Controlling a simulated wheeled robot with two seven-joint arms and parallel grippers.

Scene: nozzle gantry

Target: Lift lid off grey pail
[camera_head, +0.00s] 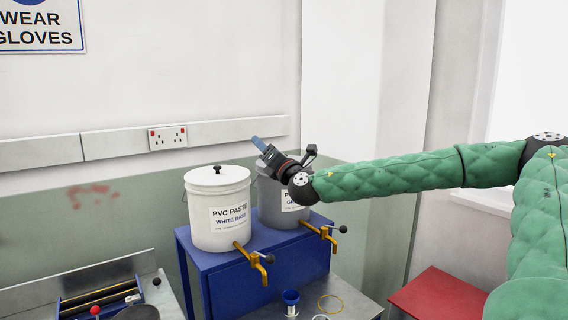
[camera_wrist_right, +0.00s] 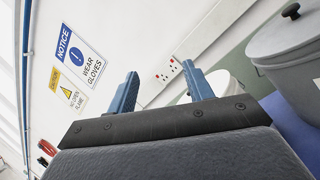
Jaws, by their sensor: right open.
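The grey pail (camera_head: 270,208) stands on the blue stand (camera_head: 225,275), partly hidden behind my right gripper and forearm in the head view. In the right wrist view its grey lid (camera_wrist_right: 285,38) is on the pail, with a black knob (camera_wrist_right: 291,11) on top. My right gripper (camera_head: 256,142) is at the grey pail's top in the head view, its blue fingers pointing up and left. In the wrist view the right gripper (camera_wrist_right: 162,88) is open and empty, with its fingers apart, and the grey pail is off to the right. My left gripper is not in view.
A white pail (camera_head: 217,215) with its own lid and black knob stands just left of the grey one. Yellow taps (camera_head: 256,264) stick out at the front. A blue cup (camera_head: 290,298) stands on the bench below. A red surface (camera_head: 437,305) lies at right.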

